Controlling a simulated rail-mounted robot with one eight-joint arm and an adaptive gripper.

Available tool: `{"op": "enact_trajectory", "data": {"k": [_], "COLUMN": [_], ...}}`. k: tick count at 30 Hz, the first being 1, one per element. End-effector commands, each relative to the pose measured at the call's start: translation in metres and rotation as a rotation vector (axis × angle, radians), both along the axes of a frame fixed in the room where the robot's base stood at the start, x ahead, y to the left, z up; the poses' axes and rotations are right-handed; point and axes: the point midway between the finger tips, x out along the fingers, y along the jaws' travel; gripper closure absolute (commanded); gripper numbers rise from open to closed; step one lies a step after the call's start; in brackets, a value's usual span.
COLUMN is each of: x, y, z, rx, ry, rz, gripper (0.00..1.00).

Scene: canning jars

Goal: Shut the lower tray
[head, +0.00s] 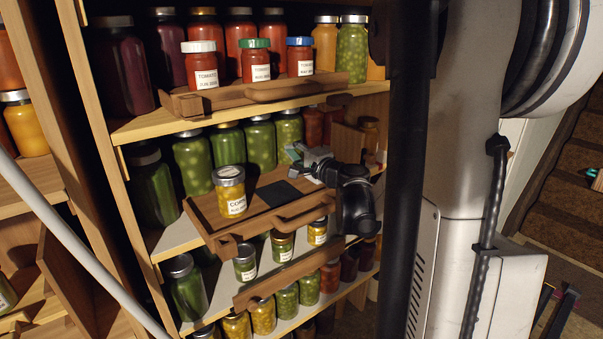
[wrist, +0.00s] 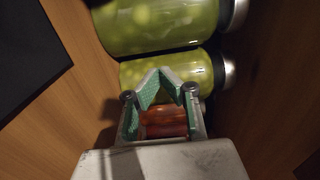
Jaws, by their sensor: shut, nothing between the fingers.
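Three wooden trays show on the shelves in the head view. The lowest tray (head: 262,290) has small labelled jars (head: 245,264) behind its front bar and sticks out from its shelf. The middle tray (head: 213,222) also sticks out; it bears a corn jar (head: 230,195) and a dark square pad (head: 280,193), and has a front handle (head: 303,212). My gripper (head: 294,153) is above the middle tray's right part, pointing left toward the shelf, shut and empty. In the wrist view, its green-padded fingers (wrist: 160,76) meet at the tips before green jars (wrist: 160,25).
The upper tray (head: 182,102) holds three tomato jars (head: 255,60). Green jars (head: 190,160) stand behind the middle tray. Another shelf (head: 15,195) stands at the left, and stairs (head: 560,150) at the right. Open room in front of the trays is partly hidden by my body.

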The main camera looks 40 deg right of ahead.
Motion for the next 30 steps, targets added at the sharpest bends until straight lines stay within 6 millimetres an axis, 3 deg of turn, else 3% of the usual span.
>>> {"op": "enact_trajectory", "data": {"k": [6, 14, 23, 30], "x": [0.041, 0.069, 0.064, 0.033], "y": [-0.011, -0.014, -0.014, -0.008], "z": [0.000, 0.000, 0.000, 0.001], "rx": [0.000, 0.000, 0.000, 0.000], "ry": [0.000, 0.000, 0.000, 0.000], "rz": [-0.012, -0.014, -0.014, -0.010], "gripper": [1.00, 1.00, 1.00, 1.00]}}
